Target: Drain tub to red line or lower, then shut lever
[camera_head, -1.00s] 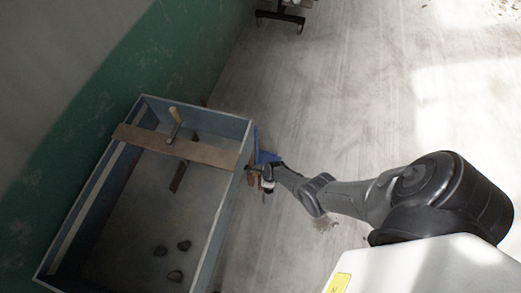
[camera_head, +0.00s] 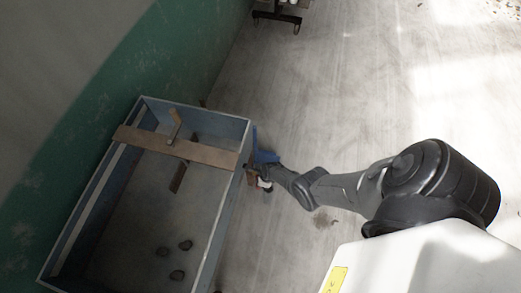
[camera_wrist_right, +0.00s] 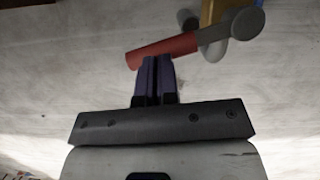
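The tub (camera_head: 219,222) is a blue-grey open box at the left of the head view. Its water level and any red line cannot be made out. In the right wrist view the lever has a red handle (camera_wrist_right: 165,50), slanting up to the right to a grey joint (camera_wrist_right: 215,35) and a brass-yellow body (camera_wrist_right: 213,12). My right gripper (camera_wrist_right: 156,60) has its two dark fingers together, with nothing seen between them. Their tips are at the handle's lower edge; whether they touch cannot be told. In the head view it is beside the tub's right wall. My left gripper is not in view.
A brown plank (camera_head: 205,153) lies across the tub, with a wooden-handled tool (camera_head: 175,127) on or against it. A wheeled stand (camera_head: 278,17) is far back. The right floor is open.

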